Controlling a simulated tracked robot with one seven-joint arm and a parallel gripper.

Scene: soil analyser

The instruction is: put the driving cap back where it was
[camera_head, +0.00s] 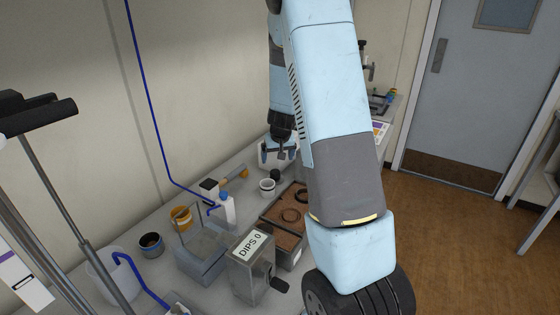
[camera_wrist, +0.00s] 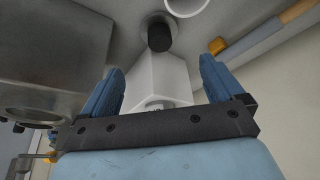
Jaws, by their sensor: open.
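I cannot tell for certain which thing is the driving cap. A small black cylinder (camera_head: 275,175) stands on the bench by a white cup (camera_head: 267,187). In the wrist view a black round piece (camera_wrist: 160,37) stands beyond my fingers, at the far end of a pale tapered block (camera_wrist: 158,78). My gripper (camera_head: 280,153) is open and points down above the back of the bench. Its two blue fingers show in the wrist view (camera_wrist: 160,85), with nothing held between them. Part of the bench is hidden behind my arm.
A soil tray (camera_head: 270,219) holds dark rings. A metal box marked DIPS 0 (camera_head: 249,266), a clear tank (camera_head: 202,262), an orange cup (camera_head: 181,217) and a white bottle (camera_head: 228,209) stand nearby. An orange-ended tool (camera_wrist: 217,46) lies near my right finger in the wrist view.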

